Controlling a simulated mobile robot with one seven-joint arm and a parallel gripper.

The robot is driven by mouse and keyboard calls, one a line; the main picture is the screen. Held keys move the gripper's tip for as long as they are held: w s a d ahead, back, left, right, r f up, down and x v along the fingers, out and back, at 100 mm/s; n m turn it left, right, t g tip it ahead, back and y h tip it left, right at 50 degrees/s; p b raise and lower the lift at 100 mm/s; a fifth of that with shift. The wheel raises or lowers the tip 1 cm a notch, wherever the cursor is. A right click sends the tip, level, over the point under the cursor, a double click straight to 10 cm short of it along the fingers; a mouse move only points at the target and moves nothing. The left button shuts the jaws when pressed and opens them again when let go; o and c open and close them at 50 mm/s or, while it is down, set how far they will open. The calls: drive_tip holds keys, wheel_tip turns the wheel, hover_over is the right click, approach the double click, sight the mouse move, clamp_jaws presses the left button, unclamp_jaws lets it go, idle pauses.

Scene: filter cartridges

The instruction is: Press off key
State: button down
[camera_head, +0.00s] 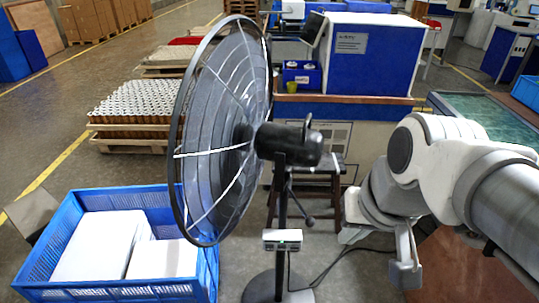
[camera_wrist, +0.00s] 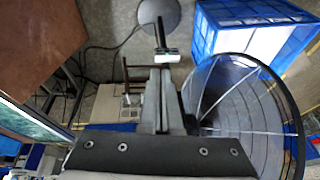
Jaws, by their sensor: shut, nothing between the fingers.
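A small white control box (camera_head: 282,240) with a tiny green light sits on the stand of a black pedestal fan (camera_head: 225,130). The off key cannot be made out on it at this size. In the wrist view, the box (camera_wrist: 169,57) shows just beyond my fingertips, with the fan (camera_wrist: 240,100) to the right. My gripper (camera_wrist: 156,72) is shut and empty, its fingers pointing towards the stand. It looks apart from the box, though the gap is hard to judge. In the head view, my arm's end is right of the stand; the fingertips are not clear.
A blue crate (camera_head: 100,291) with white blocks stands left of the fan. The fan's round base (camera_head: 262,291) and a cable (camera_head: 340,260) lie on the floor. A dark stool (camera_head: 335,170) stands behind, near a blue-and-white machine (camera_head: 370,55). A brown surface (camera_wrist: 35,40) shows in the wrist view.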

sight(269, 248)
drive_tip(key=w+a+f+m+g+y+b, duration=0.2)
drive_tip(key=a+f+m+y+b, duration=0.2)
drive_tip(key=f, duration=0.5)
drive_tip(key=w+a+f+m+g+y+b, duration=0.3)
drive_tip(key=a+f+m+y, duration=0.2)
drive_tip(key=f, duration=0.4)
drive_tip(key=w+a+f+m+g+y+b, duration=0.2)
drive_tip(key=a+f+m+y+b, duration=0.2)
drive_tip(key=f, duration=0.5)
drive_tip(key=w+f+m+t+b, duration=0.4)
drive_tip(key=f+m+t, duration=0.5)
drive_tip(key=f+m, duration=0.3)
drive_tip(key=w+d+f+m+t+b, duration=0.1)
drive_tip(key=w+f+m+t+b, duration=0.4)
drive_tip(key=f+m, duration=0.8)
drive_tip(key=w+t, duration=0.2)
drive_tip(key=t, duration=0.2)
drive_tip(key=shift+w+d, duration=0.2)
drive_tip(key=shift+w, duration=0.1)
drive_tip(key=w+b, duration=0.2)
drive_tip(key=w, duration=0.6)
drive_tip(key=shift+w+d+b, duration=0.15)
drive_tip(key=shift+w+b, duration=0.15)
